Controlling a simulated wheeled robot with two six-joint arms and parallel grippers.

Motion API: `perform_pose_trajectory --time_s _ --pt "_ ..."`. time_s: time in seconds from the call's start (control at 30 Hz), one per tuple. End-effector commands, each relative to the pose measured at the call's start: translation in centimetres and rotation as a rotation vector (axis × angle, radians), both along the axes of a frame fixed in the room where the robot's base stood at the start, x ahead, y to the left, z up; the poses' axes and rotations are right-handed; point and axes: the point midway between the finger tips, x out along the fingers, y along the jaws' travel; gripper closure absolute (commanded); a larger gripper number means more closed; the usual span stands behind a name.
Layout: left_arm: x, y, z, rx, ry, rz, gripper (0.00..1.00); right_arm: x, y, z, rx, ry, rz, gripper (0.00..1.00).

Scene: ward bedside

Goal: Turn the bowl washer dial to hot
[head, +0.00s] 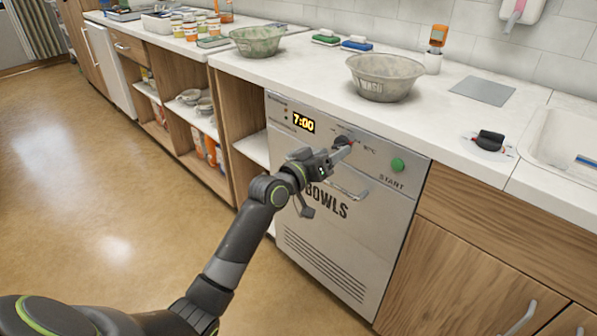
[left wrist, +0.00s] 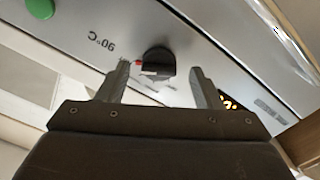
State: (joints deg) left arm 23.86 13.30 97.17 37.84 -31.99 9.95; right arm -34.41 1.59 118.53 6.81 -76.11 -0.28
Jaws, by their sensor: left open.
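The bowl washer (head: 350,240) is a light grey front panel marked BOWLS, set under the counter. Its dark round dial (head: 343,142) sits on the upper panel, partly hidden by my gripper. In the left wrist view the dial (left wrist: 157,60) shows a red mark on its left side, near an upside-down 90°C label (left wrist: 97,50). My left gripper (head: 338,156) is in front of the dial. In the left wrist view its open fingers (left wrist: 158,76) lie either side of the dial; I cannot tell whether they touch it. My right gripper is not in view.
A lit 7:00 display (head: 303,122) is left of the dial, a green START button (head: 398,164) right. A handle (head: 347,190) is below.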

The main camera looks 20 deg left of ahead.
Motion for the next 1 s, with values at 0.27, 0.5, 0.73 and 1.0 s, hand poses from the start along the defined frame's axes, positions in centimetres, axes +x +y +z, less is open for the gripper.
perform_pose_trajectory --time_s 0.27,0.5,0.73,1.0 --pt "-5.6 2.1 0.0 0.004 0.003 0.001 0.40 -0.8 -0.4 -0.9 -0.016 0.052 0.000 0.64" --pt "-10.5 3.9 0.0 0.005 0.002 0.001 0.40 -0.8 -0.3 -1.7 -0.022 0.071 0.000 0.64" --pt "-13.6 5.0 0.0 0.004 0.002 0.002 0.40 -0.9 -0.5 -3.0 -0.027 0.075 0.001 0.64" --pt "-14.6 5.3 0.0 0.002 0.002 0.000 0.40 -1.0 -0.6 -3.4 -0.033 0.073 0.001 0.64"
